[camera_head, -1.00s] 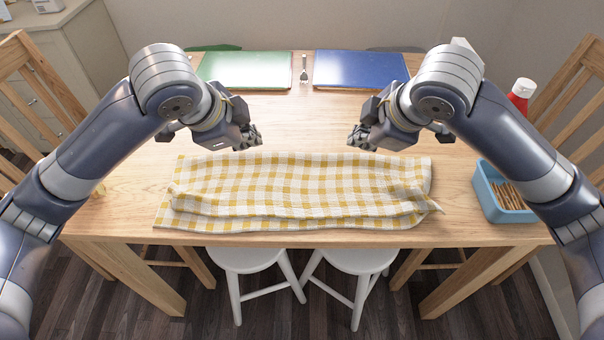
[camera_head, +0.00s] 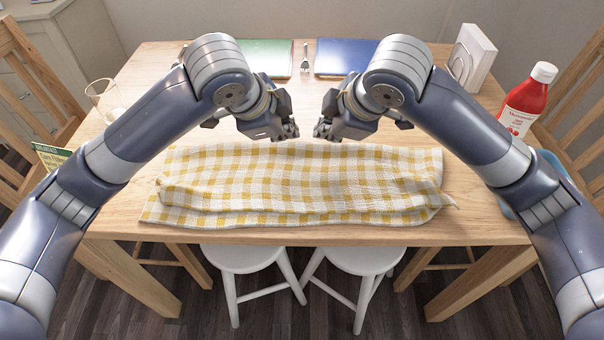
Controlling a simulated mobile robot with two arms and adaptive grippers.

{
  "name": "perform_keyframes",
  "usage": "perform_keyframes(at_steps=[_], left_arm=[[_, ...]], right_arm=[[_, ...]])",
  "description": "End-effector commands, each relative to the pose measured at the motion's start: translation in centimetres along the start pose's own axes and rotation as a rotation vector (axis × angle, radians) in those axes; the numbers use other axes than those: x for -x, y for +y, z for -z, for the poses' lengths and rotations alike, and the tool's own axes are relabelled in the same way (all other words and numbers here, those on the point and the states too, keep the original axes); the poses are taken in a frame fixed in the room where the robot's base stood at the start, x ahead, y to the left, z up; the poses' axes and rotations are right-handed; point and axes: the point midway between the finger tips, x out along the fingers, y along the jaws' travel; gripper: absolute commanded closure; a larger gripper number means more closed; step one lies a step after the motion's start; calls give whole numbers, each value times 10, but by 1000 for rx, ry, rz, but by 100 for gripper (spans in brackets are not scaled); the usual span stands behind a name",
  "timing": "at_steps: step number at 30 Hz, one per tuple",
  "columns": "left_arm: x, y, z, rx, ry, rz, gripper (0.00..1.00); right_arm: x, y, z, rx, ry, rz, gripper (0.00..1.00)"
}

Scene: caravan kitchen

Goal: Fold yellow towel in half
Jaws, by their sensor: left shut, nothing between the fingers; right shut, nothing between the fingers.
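The yellow and white checked towel (camera_head: 300,185) lies on the wooden table near its front edge, as a wide strip. An upper layer lies over a lower one, whose edge shows along the front and at the left. The layers are wrinkled and do not line up exactly. My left gripper (camera_head: 290,132) is shut and empty, just beyond the towel's far edge. My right gripper (camera_head: 322,132) is shut and empty beside it, also near the far edge. Both appear above the towel, and neither holds it.
A glass (camera_head: 103,97) stands left. A red ketchup bottle (camera_head: 527,100) and napkin holder (camera_head: 473,58) stand right. White stools (camera_head: 243,258) stand below the front edge.

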Motion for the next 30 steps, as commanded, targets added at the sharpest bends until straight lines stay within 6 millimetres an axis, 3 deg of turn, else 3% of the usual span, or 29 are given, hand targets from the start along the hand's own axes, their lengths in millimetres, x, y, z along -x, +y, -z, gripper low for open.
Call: perform_keyframes(at_steps=[14, 20, 30], left_arm=[[-32, 18, -12, 0, 0, 0, 100], [-4, 0, 0, 0, 3, 6, 100], [21, -12, -89, 7, -6, 1, 100]], right_arm=[[-32, -18, -12, 0, 0, 1, 100], [-3, -1, 0, 1, 4, -6, 100], [22, 12, -89, -6, -6, 0, 100]])
